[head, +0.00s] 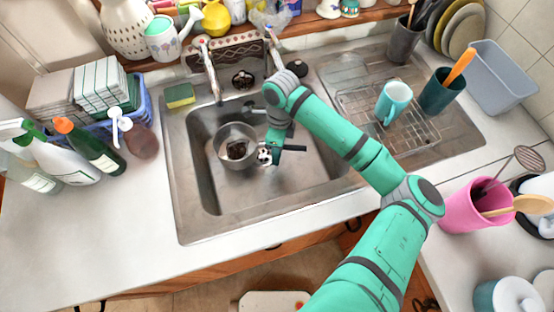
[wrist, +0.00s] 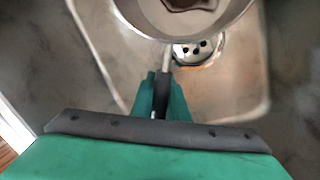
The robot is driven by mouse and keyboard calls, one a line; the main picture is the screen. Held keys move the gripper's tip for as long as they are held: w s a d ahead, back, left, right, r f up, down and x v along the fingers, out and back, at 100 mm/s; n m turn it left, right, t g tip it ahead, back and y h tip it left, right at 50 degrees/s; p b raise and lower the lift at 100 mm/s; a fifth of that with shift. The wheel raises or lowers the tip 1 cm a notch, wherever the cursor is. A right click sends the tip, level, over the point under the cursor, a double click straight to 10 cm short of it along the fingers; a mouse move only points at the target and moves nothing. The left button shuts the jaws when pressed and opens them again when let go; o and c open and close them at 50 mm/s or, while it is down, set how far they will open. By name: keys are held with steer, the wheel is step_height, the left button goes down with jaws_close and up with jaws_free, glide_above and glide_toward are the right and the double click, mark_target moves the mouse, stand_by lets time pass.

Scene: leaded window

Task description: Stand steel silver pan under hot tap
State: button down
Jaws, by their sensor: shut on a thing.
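The steel silver pan (head: 222,149) is in the left part of the sink, roughly upright, with a dark patch inside that I cannot identify. In the wrist view the pan (wrist: 152,14) is cut off by the top edge. My gripper (head: 268,153) is at its right side, shut on the pan's thin handle (wrist: 168,58). I cannot tell whether the pan touches the sink floor. The left tap (head: 212,72) stands behind the pan, its spout end above and left of it. The right tap (head: 274,55) is partly hidden by my arm.
The sink basin (head: 205,195) is otherwise empty, with a drain (wrist: 195,50) near the pan. A yellow-green sponge (head: 180,95) lies on the rear left rim. A teal mug (head: 392,102) stands on the rack at right. Bottles (head: 88,150) stand on the left counter.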

steer(key=shift+w+f, duration=0.15)
steer(key=shift+f, duration=2.15)
steer(key=c, duration=1.7)
jaws_free()
steer(key=r, duration=0.2)
steer(key=w+r, duration=0.1)
steer(key=r, duration=0.4)
steer(key=shift+w+d+r, duration=0.1)
steer(key=shift+w+r, duration=0.1)
steer(key=shift+r, duration=0.05)
